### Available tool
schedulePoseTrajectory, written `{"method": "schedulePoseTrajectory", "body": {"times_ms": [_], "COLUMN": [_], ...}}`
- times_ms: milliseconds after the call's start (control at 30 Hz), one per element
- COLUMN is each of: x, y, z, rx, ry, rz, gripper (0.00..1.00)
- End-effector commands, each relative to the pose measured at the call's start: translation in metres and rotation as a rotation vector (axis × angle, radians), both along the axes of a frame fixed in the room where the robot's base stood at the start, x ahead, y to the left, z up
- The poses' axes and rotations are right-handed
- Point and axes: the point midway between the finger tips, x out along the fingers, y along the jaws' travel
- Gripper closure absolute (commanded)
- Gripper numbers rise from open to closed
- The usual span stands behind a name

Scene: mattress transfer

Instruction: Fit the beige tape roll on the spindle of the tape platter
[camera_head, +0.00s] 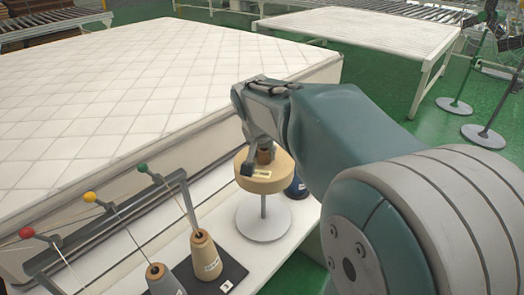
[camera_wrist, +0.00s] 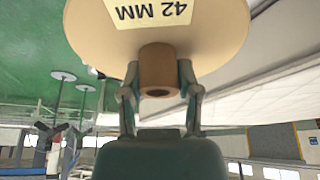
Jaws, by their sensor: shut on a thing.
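The beige tape roll (camera_head: 281,175) is in the head view, above the tape platter (camera_head: 263,226), a pale round disc on the white table. The platter's upright spindle (camera_head: 263,207) shows between disc and roll; its top is hidden by the roll, so I cannot tell whether it enters the bore. My gripper (camera_head: 257,156) is over the roll. In the wrist view my gripper (camera_wrist: 158,82) is shut on the brown core (camera_wrist: 157,66) sticking out of the roll. The roll (camera_wrist: 205,38) carries a "42 MM" label and looks about level in the head view.
A dark blue spool (camera_head: 297,187) stands close behind the roll at right. Thread cones (camera_head: 205,258) stand on a black mat at front left, below thread guides with coloured knobs (camera_head: 90,197). A large quilted mattress (camera_head: 150,80) lies behind the table.

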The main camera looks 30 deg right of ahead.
Motion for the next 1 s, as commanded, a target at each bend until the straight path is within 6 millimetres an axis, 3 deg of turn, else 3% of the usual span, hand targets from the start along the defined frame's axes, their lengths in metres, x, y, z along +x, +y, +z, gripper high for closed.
{"method": "schedulePoseTrajectory", "body": {"times_ms": [700, 1000], "x": [0.0, 0.0], "y": [0.0, 0.0], "z": [-0.053, -0.058], "rx": [0.001, 0.0], "ry": [0.001, -0.001], "rz": [0.0, 0.0], "gripper": [1.0, 1.0]}}
